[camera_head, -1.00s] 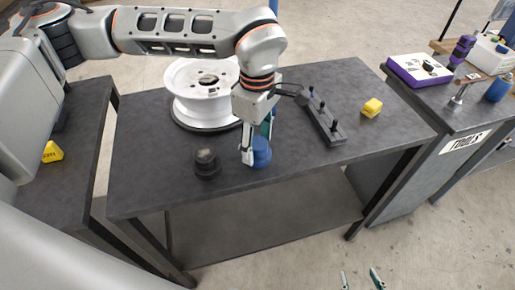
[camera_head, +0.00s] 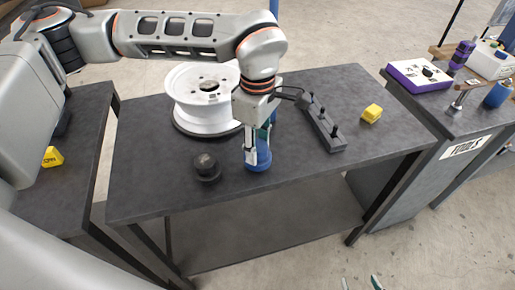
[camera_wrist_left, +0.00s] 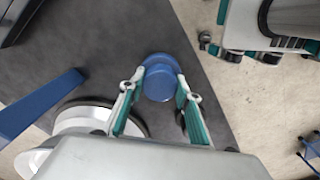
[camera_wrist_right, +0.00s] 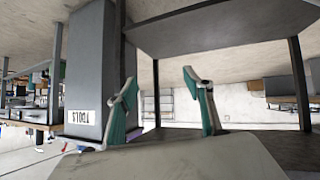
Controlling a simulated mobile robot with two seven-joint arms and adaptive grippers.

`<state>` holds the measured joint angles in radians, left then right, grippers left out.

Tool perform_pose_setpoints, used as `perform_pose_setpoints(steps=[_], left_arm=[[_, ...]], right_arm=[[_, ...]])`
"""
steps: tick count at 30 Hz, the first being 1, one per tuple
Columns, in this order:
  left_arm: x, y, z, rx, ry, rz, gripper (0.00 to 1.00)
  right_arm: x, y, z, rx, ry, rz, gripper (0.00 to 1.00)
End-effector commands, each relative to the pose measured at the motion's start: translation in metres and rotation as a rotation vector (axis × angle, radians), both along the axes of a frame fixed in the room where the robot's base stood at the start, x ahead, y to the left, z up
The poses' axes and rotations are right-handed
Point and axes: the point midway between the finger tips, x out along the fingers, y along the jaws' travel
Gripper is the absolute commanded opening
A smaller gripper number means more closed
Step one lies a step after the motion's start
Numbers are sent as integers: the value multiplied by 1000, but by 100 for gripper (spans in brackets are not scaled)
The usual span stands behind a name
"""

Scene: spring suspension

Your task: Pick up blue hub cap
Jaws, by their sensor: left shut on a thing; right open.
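The blue hub cap (camera_head: 258,164) is on the dark table, near its front edge, between the black round part and the black rack. My left gripper (camera_head: 257,154) points down over it, with its fingertips at the cap's sides. In the left wrist view the blue hub cap (camera_wrist_left: 159,80) sits between the two fingertips of my left gripper (camera_wrist_left: 158,84), which is shut on it. Whether the cap is clear of the tabletop cannot be told. In the right wrist view my right gripper (camera_wrist_right: 160,90) is open and empty, pointing toward the space below the table.
A white wheel rim (camera_head: 203,98) stands behind on the table (camera_head: 135,185). A black round part (camera_head: 207,168) is left of the cap. A black pegged rack (camera_head: 322,126) and a yellow block (camera_head: 371,113) are to the right. A tool cart (camera_head: 440,125) stands further right.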

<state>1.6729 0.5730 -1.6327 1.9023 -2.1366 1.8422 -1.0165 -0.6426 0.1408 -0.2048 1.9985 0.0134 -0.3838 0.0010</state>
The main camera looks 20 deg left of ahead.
Motion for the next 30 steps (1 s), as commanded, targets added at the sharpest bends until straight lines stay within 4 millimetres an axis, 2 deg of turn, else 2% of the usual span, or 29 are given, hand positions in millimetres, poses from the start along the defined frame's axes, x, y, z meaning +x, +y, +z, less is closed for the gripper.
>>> perform_pose_setpoints(steps=[5, 18, 24, 30], left_arm=[[1, 0, 31, 0, -6, 1, 11], [1, -1, 147, 0, -7, 0, 11], [0, 0, 178, -1, -3, 1, 11], [0, 0, 193, 0, -2, 0, 11]], right_arm=[[0, 1, 3, 3, -1, 0, 51], [2, 2, 10, 12, -4, -3, 51], [3, 3, 14, 17, -7, -3, 51], [4, 3, 18, 17, -8, -3, 51]])
